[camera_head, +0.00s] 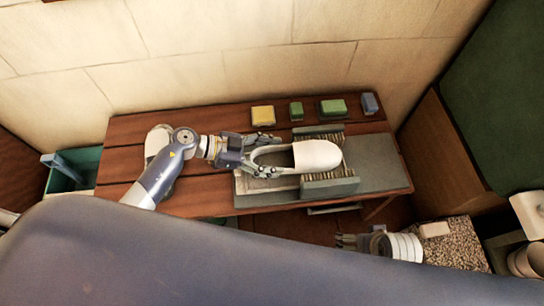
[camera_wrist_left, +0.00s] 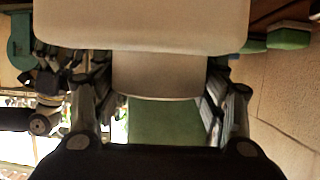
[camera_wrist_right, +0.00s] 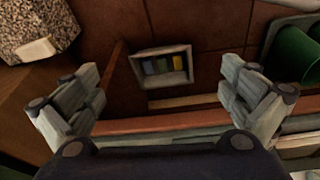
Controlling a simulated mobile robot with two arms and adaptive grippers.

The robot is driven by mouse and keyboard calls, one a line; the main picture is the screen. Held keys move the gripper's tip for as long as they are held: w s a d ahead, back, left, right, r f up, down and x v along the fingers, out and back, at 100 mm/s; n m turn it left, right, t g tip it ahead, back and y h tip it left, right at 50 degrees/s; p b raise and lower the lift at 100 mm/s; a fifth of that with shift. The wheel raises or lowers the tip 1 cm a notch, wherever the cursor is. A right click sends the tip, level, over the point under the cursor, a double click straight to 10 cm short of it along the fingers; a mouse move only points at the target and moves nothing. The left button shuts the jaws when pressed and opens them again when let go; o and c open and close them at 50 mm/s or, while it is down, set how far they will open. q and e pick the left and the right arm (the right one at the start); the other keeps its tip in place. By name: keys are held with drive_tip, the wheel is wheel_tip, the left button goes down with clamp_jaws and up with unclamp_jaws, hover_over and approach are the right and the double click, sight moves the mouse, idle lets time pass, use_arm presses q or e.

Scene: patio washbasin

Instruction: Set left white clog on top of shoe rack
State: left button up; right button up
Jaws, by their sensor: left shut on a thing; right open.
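A white clog (camera_head: 318,155) is held at its open heel end by my left gripper (camera_head: 268,155), with its toe pointing right. It is over the brush unit with dark bristles and grey side blocks (camera_head: 330,186); I cannot tell whether it touches it. In the left wrist view the clog (camera_wrist_left: 140,25) fills the top between my left fingers (camera_wrist_left: 155,78). A second white shape, likely the other clog (camera_head: 154,140), is partly hidden behind my left arm. The slatted brown wooden rack or bench (camera_head: 125,150) lies underneath. My right gripper (camera_head: 345,241) is open and empty, low in front; its fingers (camera_wrist_right: 165,92) are spread.
A teal bin (camera_head: 72,172) stands left. A speckled block (camera_head: 455,250) is at lower right. A small tray (camera_wrist_right: 188,66) shows in the right wrist view.

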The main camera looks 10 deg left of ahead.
use_arm(q)
wheel_tip(320, 180, up, 7)
drive_tip(key=shift+f+p, duration=0.2)
drive_tip(key=shift+p, duration=0.95)
drive_tip(key=shift+r, duration=0.35)
use_arm(e)
wheel_tip(320, 180, down, 10)
drive_tip(key=s, duration=0.2)
drive_tip(key=shift+g, duration=0.3)
use_arm(q)
drive_tip(key=shift+r, duration=0.1)
use_arm(e)
drive_tip(key=shift+s+r, duration=0.15)
